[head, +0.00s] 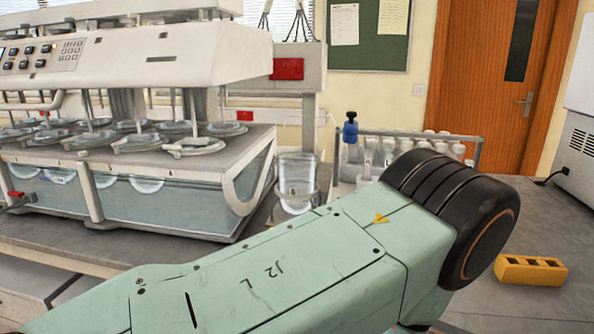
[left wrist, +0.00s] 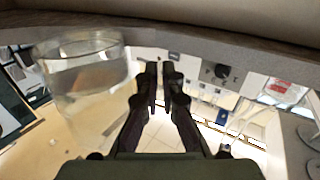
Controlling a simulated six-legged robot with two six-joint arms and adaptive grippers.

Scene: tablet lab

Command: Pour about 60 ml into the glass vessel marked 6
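The dissolution bath (head: 150,195) at the left of the head view holds several glass vessels, their round lower ends (head: 148,184) showing in the water. I cannot read a 6 on any of them. A clear glass beaker (head: 297,178) stands right of the bath, behind my left arm. In the left wrist view, a clear glass beaker (left wrist: 85,85) with liquid is close, left of my left gripper (left wrist: 161,75). The gripper's fingers are nearly together, with nothing visible between them. My arm hides this gripper in the head view. My right gripper is not in view.
A rack (head: 400,150) of white-capped bottles stands behind my arm, with a blue-topped bottle (head: 350,128) at its left end. A yellow block with holes (head: 530,270) lies on the bench at right. The grey bench (head: 535,215) around the block is clear.

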